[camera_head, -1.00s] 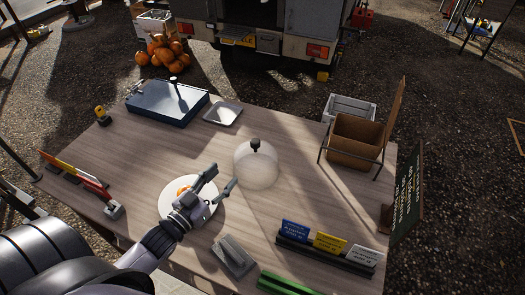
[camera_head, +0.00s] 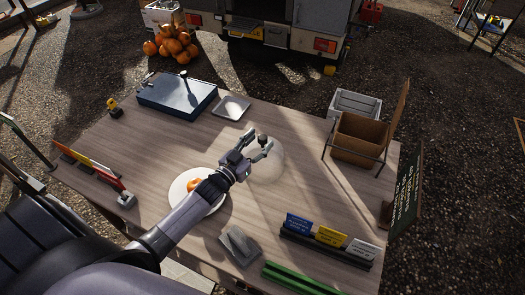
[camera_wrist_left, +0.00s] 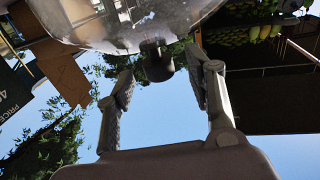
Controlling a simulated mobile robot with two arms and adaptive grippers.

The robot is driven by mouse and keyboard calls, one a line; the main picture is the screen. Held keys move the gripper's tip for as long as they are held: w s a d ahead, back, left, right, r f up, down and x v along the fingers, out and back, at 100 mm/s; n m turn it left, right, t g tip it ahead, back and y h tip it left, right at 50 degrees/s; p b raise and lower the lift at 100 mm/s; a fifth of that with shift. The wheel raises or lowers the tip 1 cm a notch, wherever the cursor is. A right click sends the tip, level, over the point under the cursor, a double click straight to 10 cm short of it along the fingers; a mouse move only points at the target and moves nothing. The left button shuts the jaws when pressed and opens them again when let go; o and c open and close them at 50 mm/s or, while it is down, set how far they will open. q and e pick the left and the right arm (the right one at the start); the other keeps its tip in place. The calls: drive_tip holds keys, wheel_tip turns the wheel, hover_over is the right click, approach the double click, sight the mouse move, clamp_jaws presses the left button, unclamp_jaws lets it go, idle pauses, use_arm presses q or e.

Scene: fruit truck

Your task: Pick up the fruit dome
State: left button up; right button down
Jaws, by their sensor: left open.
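The fruit dome (camera_head: 270,165) is a clear, rounded cover with a dark knob (camera_head: 263,140) on top, standing on the wooden table. My left gripper (camera_head: 255,146) is at the top of the dome, with its fingers on either side of the knob. In the left wrist view the knob (camera_wrist_left: 157,64) sits between the two open fingers (camera_wrist_left: 160,85), and the dome (camera_wrist_left: 120,20) fills the top of the picture. I see no finger closed on the knob. A white plate (camera_head: 180,205) with an orange fruit (camera_head: 194,185) lies partly under my left arm. My right gripper is not seen.
A blue case (camera_head: 178,97) and a metal tray (camera_head: 231,107) lie at the back. A brown crate (camera_head: 357,139) stands at the right. Coloured signs (camera_head: 330,237) and a grey metal item (camera_head: 240,244) are at the front.

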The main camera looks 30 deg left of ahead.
use_arm(q)
drive_tip(key=shift+w+d, duration=0.2)
drive_tip(key=shift+w, duration=1.05)
drive_tip(key=shift+s, duration=0.1)
drive_tip(key=shift+c, duration=0.5)
clamp_jaws()
